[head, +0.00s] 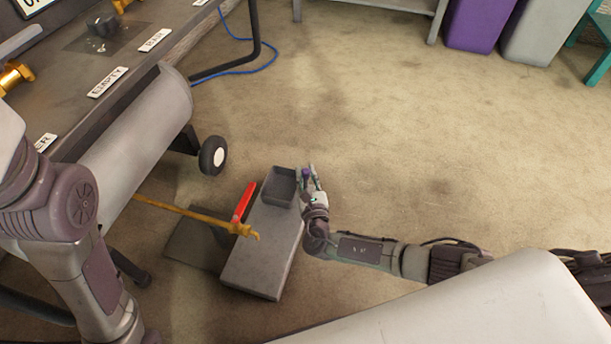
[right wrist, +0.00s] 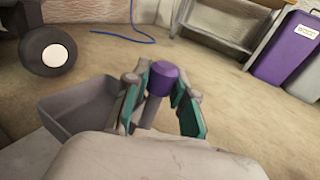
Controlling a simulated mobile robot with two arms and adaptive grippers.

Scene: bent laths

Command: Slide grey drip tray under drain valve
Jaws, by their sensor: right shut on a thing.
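The grey drip tray (head: 279,187) is a small open box on the far end of a grey block (head: 262,250). It also shows left of the fingers in the right wrist view (right wrist: 75,108). The drain valve (head: 243,230) is a brass spout on a long pipe with a red lever (head: 244,202). Its spout hangs over the block's left side, nearer me than the tray, so the tray is not beneath it. My right gripper (head: 307,178) is beside the tray's right side, shut on its purple-topped knob (right wrist: 160,80). My left gripper is out of view; only its arm shows.
A grey cylindrical tank (head: 140,130) lies under the bench (head: 70,75) at left. A black wheel (head: 213,156) stands left of the tray. A blue hose (head: 262,62) lies on the floor. The floor to the right is clear, with a purple bin (head: 478,22) far back.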

